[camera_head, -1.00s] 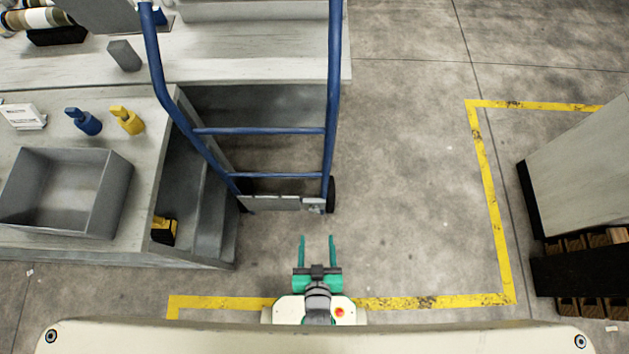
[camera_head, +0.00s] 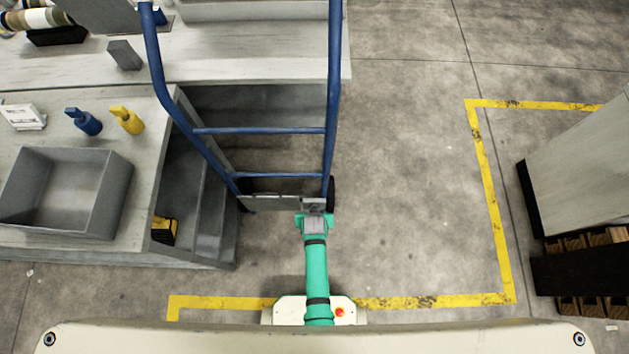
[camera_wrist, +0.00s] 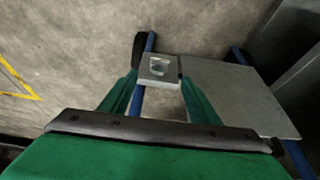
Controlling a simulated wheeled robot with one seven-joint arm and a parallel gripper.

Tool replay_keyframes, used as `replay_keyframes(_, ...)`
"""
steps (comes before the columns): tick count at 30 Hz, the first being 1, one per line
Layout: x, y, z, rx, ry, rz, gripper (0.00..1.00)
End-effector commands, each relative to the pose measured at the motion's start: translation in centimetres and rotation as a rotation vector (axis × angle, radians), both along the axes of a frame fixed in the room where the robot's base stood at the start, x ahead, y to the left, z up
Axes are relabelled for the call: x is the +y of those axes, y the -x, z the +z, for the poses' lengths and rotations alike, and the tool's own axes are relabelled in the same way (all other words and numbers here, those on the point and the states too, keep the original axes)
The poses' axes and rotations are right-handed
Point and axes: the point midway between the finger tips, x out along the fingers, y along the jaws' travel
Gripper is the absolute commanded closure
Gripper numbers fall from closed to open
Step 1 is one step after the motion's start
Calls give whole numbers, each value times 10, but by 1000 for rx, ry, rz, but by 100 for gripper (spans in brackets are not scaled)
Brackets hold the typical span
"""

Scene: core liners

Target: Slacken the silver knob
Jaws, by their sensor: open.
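In the head view my gripper (camera_head: 314,218) is at the lower right corner of the hand truck, and my arm and gripper hide most of the block there. The knob cannot be made out in that view.
The truck's grey plate (camera_wrist: 235,95) lies right of the block in the wrist view. A workbench (camera_head: 120,255) with a grey bin (camera_head: 112,205), blue bottle (camera_head: 85,122) and yellow bottle (camera_head: 128,120) stands left. Bare floor (camera_head: 410,200) lies right, inside yellow tape (camera_head: 490,190).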

Motion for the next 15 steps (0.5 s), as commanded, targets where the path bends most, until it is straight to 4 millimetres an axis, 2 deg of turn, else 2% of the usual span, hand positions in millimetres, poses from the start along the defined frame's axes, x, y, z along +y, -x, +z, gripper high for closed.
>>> replay_keyframes(15, 0, -28, -66, 0, 0, 1, 44)
